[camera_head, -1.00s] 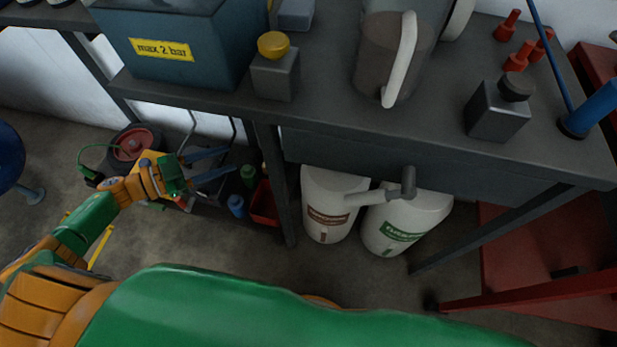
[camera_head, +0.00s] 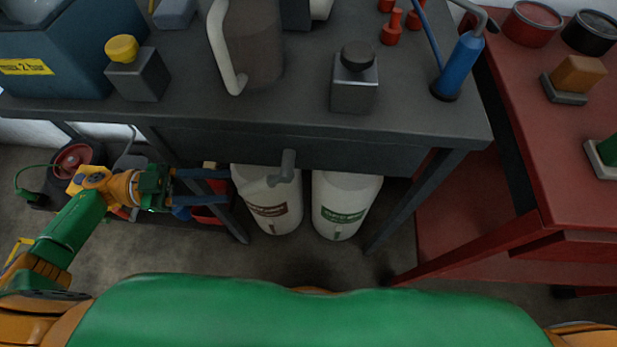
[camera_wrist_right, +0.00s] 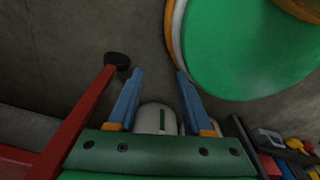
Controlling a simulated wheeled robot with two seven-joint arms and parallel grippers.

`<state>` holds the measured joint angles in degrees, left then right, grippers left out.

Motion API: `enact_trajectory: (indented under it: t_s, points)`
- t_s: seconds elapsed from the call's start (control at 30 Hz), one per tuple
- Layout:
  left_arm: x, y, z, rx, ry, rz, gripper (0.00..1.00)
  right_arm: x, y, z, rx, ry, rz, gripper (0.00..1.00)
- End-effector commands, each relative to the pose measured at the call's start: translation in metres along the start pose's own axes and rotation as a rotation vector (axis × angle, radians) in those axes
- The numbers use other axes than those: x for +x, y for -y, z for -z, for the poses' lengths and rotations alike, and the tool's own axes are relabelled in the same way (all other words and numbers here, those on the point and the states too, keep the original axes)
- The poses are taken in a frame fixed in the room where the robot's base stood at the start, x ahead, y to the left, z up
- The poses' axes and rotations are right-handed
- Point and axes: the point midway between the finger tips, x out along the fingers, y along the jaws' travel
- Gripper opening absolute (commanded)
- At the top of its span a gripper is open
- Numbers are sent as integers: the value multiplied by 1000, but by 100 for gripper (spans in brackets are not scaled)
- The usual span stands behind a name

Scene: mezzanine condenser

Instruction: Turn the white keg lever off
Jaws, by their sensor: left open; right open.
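Two white kegs stand on the floor under the dark workbench: the left keg (camera_head: 267,208) has a brown label, the right keg (camera_head: 338,206) a green one. A grey angled lever (camera_head: 288,162) shows in front of the left keg's top, just below the bench edge; I cannot tell what it is fixed to. My left gripper (camera_head: 229,180) is open, its blue fingers pointing right, with the tips at the left keg's upper left side, apart from the lever. My right gripper (camera_wrist_right: 159,72) is open and empty in the right wrist view; a white keg (camera_wrist_right: 152,118) shows beyond its fingers.
The dark workbench (camera_head: 300,105) overhangs the kegs and carries a brown jug (camera_head: 255,45), a grey block (camera_head: 354,92) and a blue cylinder (camera_head: 460,65). Its legs stand either side of the kegs. A red table (camera_head: 540,160) is at the right. Bare floor lies before the kegs.

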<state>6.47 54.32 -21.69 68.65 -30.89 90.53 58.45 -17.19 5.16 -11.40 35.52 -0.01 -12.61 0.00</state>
Motion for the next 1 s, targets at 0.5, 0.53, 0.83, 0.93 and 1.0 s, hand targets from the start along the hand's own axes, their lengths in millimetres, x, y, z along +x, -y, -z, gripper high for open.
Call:
enact_trajectory:
  t_s: [0.5,0.53,0.83,0.93,1.0]
  points:
    - [108,0,2,-1,-3,0,43,-34,10,5,6,-4,18,50]
    - [112,0,2,0,-2,1,43,-34,10,5,6,-4,17,50]
    - [119,0,0,0,1,1,43,-34,7,5,4,-3,12,50]
    - [119,0,0,0,0,1,27,-34,6,4,3,-2,11,50]
    - [119,0,0,0,0,1,8,-34,5,4,2,-2,10,50]
